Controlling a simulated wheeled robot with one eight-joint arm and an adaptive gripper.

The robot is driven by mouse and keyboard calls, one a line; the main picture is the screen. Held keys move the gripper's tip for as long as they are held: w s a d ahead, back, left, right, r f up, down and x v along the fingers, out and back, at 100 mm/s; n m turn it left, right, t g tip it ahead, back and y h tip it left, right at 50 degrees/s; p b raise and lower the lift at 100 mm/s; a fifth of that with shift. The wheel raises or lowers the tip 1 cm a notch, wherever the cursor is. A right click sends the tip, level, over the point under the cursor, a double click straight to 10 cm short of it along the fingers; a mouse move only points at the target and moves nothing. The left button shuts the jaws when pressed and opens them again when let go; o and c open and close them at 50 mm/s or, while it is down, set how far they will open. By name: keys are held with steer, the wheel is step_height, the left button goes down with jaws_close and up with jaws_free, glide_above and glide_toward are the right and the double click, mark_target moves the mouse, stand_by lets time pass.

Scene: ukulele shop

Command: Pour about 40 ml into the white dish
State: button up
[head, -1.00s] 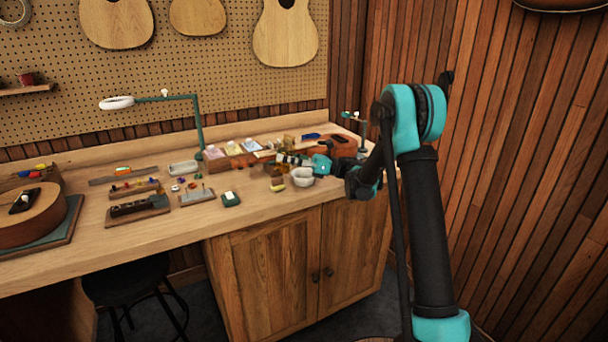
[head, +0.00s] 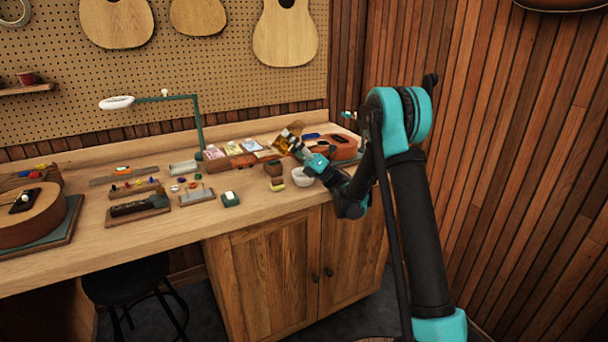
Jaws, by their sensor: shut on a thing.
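The white dish (head: 302,179) stands on the workbench near its front edge, toward the right, partly hidden by my arm. My gripper (head: 296,147) is above and behind the dish and is shut on an amber bottle (head: 287,138). The bottle is raised off the bench and looks tilted. Its mouth and the level of its liquid are too small to make out. I cannot tell whether the dish holds anything.
Small brown blocks or boxes (head: 274,168) and a yellow piece (head: 277,186) sit just left of the dish. A ukulele body (head: 340,146) lies behind my gripper. A lamp (head: 198,115) stands at the back. The bench front (head: 190,222) is clear.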

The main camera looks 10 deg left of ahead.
steer(key=m+t, duration=0.1)
steer(key=r+m+t, duration=0.1)
steer(key=m, duration=0.1)
steer(key=shift+s+a+t, duration=0.1)
steer(key=shift+s+t, duration=0.05)
steer(key=shift+t, duration=0.25)
steer(key=shift+f+m+t+y, duration=0.1)
steer(key=shift+m+t+y, duration=0.2)
steer(key=shift+m+t, duration=0.25)
steer(key=shift+f+m+t+h, duration=0.15)
steer(key=shift+m+t+h, duration=0.35)
steer(key=shift+m+t, duration=1.3)
steer(key=shift+f+m+t+h, duration=0.15)
steer(key=shift+m+t+h, duration=0.35)
steer(key=shift+m+t, duration=1.2)
